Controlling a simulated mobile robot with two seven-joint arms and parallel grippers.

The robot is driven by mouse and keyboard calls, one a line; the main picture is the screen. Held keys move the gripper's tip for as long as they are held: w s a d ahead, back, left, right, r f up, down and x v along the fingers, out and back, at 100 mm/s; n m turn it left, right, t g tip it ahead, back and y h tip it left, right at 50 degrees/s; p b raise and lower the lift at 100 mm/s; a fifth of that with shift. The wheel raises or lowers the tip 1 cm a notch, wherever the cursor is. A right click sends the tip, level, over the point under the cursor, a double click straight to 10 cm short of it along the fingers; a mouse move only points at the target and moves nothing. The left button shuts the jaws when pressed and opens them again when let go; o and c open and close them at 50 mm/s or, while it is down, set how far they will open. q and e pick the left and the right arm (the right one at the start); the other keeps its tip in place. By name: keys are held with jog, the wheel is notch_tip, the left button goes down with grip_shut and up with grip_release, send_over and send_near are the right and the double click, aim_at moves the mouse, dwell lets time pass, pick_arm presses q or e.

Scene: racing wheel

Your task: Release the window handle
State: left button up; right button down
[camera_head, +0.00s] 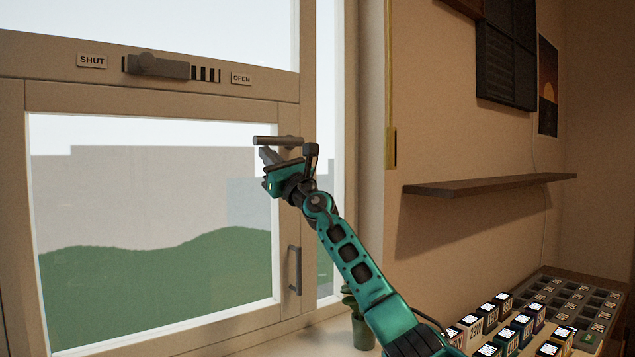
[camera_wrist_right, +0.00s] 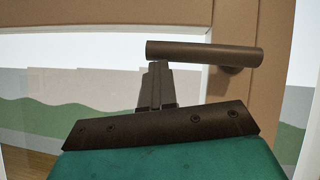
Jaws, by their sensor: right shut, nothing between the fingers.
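The dark window handle (camera_head: 278,141) is a lever on the right part of the window frame. It lies about level, with its free end pointing left. In the right wrist view the handle (camera_wrist_right: 205,53) runs across the upper middle, its pivot at the right. My right gripper (camera_head: 264,153) is just below the handle's free end. It is shut and empty; its fingertips (camera_wrist_right: 157,68) show just under the bar in the wrist view. I cannot tell whether they touch it. My left gripper is not in view.
Above is a vent slider (camera_head: 158,66) between SHUT and OPEN labels. A vertical pull handle (camera_head: 294,269) is lower on the frame. A potted plant (camera_head: 362,329) stands on the sill beside my right arm. Small boxes (camera_head: 507,341) and a tray (camera_head: 585,299) are lower right; a shelf (camera_head: 480,185) is on the wall.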

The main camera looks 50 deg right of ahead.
jog(key=shift+s+r, duration=0.15)
jog(key=shift+r, duration=0.15)
jog(key=s+a+f, duration=0.2)
jog(key=s+f, duration=0.6)
jog(key=f, duration=0.2)
jog(key=shift+s+p, duration=0.25)
jog(key=shift+p, duration=0.15)
dwell(0.5)
jog(key=shift+a, duration=0.1)
